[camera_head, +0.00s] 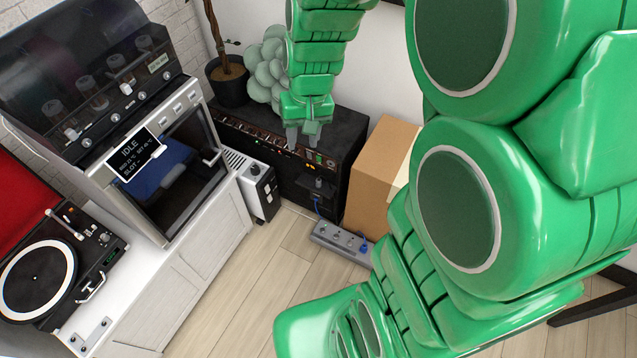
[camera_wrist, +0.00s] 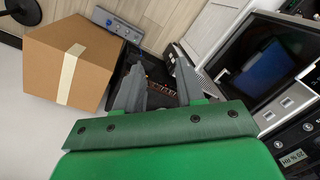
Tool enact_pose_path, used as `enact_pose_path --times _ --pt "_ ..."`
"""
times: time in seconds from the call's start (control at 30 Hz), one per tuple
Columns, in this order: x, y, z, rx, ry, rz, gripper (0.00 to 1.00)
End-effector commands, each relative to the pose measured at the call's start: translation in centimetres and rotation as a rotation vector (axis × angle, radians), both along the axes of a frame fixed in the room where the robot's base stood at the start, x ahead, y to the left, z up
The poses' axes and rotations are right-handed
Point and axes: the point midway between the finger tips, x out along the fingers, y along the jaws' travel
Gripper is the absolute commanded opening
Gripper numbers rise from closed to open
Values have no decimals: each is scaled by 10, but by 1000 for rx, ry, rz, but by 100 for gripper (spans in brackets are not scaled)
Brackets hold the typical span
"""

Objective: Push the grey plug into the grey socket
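My gripper (camera_head: 303,133) hangs over the long black unit by the back wall, fingers pointing down. In the wrist view the two grey fingers (camera_wrist: 158,88) stand apart with a gap between them, and I make out nothing held there. A grey power strip (camera_head: 340,241) with several round sockets lies on the floor in front of the black unit; it also shows in the wrist view (camera_wrist: 118,25), well beyond the fingers. I cannot pick out a grey plug with certainty, nor tell which socket is the grey one.
A cardboard box (camera_head: 376,180) stands right of the black unit (camera_head: 345,135). A small white-and-black appliance (camera_head: 257,186) stands left of it. A blue plug (camera_head: 363,246) is at the strip's right end. A plant pot (camera_head: 228,85) is behind. The wooden floor (camera_head: 275,275) in front is clear.

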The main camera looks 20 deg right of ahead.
Motion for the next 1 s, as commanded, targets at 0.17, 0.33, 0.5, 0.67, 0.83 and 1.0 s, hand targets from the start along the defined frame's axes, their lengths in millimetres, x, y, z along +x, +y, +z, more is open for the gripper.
enact_pose_path --times 0.17,0.33,0.5,0.67,0.83,1.0 --pt "28 3 -21 11 -14 -14 38" --pt "54 5 -41 20 -33 -31 38" --pt "81 5 -62 25 -57 -48 38" --pt "102 6 -84 31 -75 -66 38" --pt "124 5 -108 32 -93 -87 38" --pt "146 4 -134 32 -114 -109 38"
